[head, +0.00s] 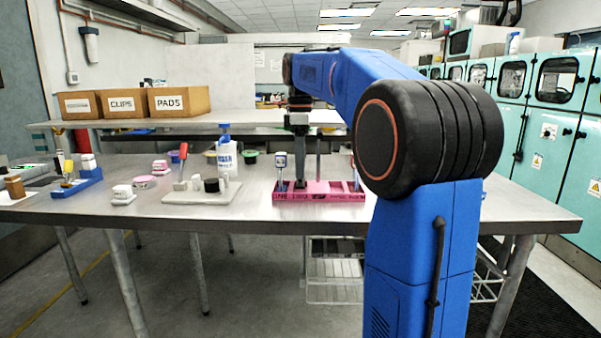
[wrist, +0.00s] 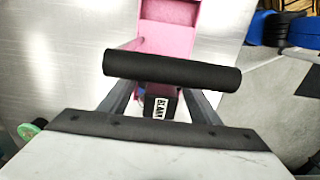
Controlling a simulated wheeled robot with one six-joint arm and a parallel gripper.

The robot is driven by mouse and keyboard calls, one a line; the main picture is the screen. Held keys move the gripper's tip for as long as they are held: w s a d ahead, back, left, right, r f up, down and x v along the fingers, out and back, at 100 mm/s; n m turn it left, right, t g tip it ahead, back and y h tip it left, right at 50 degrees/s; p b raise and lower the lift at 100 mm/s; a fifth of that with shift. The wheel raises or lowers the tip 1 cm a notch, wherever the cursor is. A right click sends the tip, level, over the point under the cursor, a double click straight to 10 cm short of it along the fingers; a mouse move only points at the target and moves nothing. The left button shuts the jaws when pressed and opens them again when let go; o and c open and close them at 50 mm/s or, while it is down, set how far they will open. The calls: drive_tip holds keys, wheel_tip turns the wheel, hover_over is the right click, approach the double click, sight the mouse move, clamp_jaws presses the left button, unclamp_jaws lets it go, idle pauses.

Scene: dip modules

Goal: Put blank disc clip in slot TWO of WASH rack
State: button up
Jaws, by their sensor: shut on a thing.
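My gripper (head: 299,128) hangs upright over the pink rack (head: 345,198) on the table. In the wrist view, a dark clip with a white label (wrist: 165,107) reading roughly "BLANK" sits between the jaws, largely hidden by a black bar across the view. My gripper is shut on this blank disc clip. Its lower end is at or just above the rack; I cannot tell whether it touches. The rack also shows in the wrist view (wrist: 168,45), ahead of the clip. Its front lettering is too small to read surely. A white-tagged clip (head: 281,161) stands at the rack's left end.
Left of the rack, a pale board (head: 200,197) carries several small items and a red-handled tool (head: 183,160). A white bottle (head: 224,155) stands behind it. A blue rack (head: 78,187) is at the far left. Cardboard boxes (head: 125,104) stand on the rear shelf.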

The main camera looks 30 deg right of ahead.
drive_tip(key=shift+f, duration=1.25)
drive_tip(key=shift+f, duration=0.1)
drive_tip(key=o, duration=1.1)
drive_tip(key=shift+c, duration=0.2)
wheel_tip(320, 180, up, 12)
drive_tip(key=shift+r, duration=0.15)
drive_tip(key=shift+s, duration=0.1)
